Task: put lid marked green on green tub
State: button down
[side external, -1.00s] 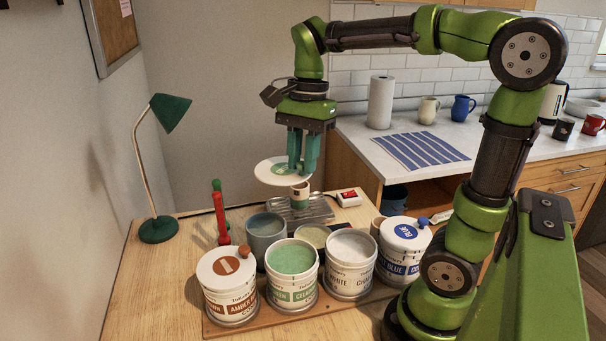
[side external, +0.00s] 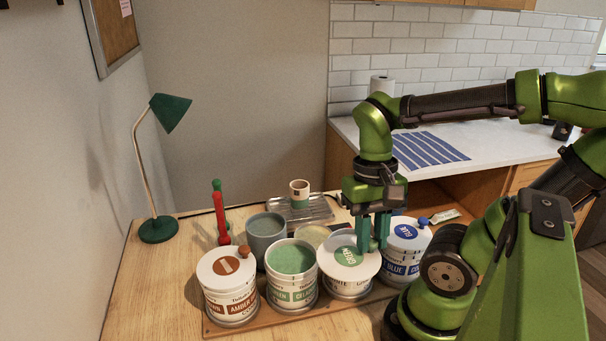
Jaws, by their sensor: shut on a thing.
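My gripper (side external: 374,246) is shut on the right edge of a white lid (side external: 332,256) with a green patch marked GREEN. The lid is over the third tub (side external: 348,286), the white-labelled one, and hides its opening; I cannot tell whether it touches the rim. The green tub (side external: 292,294), labelled celadon, stands just left of it. It is open, with pale green glaze (side external: 291,257) inside. The lid's right edge is partly hidden by the fingers.
An amber tub (side external: 230,299) with a brown-marked lid stands left, and a blue tub (side external: 402,266) with a blue-marked lid right. Behind are a grey pot (side external: 265,240), a red-and-green tool (side external: 220,212), and a wire rack (side external: 318,211) bearing a small cup (side external: 299,193). A green lamp (side external: 158,229) stands far left.

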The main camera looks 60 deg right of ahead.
jog(key=w+f, duration=0.4)
jog(key=w, duration=0.7)
jog(key=shift+w+f, duration=0.25)
jog(key=shift+f, duration=0.05)
jog(key=shift+a, duration=0.1)
jog(key=shift+f, duration=0.2)
jog(key=c, duration=1)
grip_release()
jog(key=shift+o, duration=0.2)
